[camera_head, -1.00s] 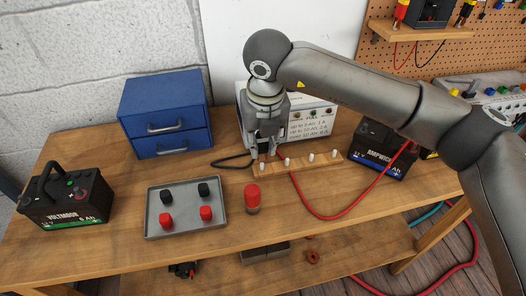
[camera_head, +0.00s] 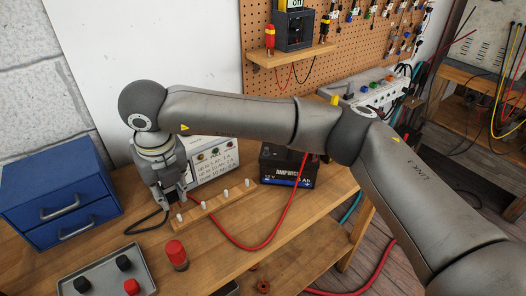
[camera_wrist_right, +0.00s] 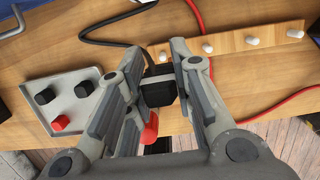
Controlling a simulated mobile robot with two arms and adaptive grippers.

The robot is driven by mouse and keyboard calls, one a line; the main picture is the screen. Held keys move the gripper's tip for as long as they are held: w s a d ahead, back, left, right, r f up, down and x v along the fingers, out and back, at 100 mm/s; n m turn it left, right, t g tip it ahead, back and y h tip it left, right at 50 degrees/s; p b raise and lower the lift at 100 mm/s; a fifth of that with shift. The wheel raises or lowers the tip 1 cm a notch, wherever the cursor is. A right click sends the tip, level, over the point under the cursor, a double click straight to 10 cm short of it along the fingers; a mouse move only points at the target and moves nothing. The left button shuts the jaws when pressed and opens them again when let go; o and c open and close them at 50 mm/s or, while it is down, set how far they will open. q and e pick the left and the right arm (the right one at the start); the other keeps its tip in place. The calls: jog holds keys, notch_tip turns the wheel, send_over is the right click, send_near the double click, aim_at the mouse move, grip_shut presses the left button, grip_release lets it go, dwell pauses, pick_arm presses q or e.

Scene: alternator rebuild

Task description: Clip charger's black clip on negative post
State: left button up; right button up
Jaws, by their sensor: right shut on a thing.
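My right gripper (camera_head: 174,200) is shut on the charger's black clip (camera_wrist_right: 159,87), a small black block between its fingers in the right wrist view. A black cable (camera_wrist_right: 118,43) runs from the clip; the cable also shows in the head view (camera_head: 147,223). The gripper is just above the left end of a wooden strip with white pegs (camera_head: 214,207). The black AMPWICK battery (camera_head: 288,168) stands to the right; my arm crosses above it, and I cannot make out its negative post. A white box with dials (camera_head: 213,160), probably the charger, is partly behind the gripper. My left gripper is not in view.
A red cable (camera_head: 268,230) curves from the strip up to the battery. A red cylinder (camera_head: 176,255) stands before the strip. A grey tray (camera_head: 148,283) with red and black caps and blue drawers (camera_head: 60,190) are at left.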

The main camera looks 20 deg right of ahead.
jog(key=r+p, duration=0.2)
jog(key=r, duration=0.4)
jog(key=r+p, duration=0.3)
jog(key=r, duration=0.3)
jog(key=shift+w+d, duration=0.1)
jog(key=shift+d, duration=0.1)
jog(key=w+d+b, duration=0.3)
jog(key=d, duration=0.6)
jog(key=b, duration=0.3)
send_over(267, 148)
notch_tip(267, 148, down, 5)
jog(key=shift+w+r, duration=0.1)
jog(key=shift+r, duration=0.05)
jog(key=shift+f+b, duration=0.45)
jog(key=shift+f, duration=0.05)
jog(key=shift+f+b, duration=0.85)
jog(key=shift+f, duration=0.35)
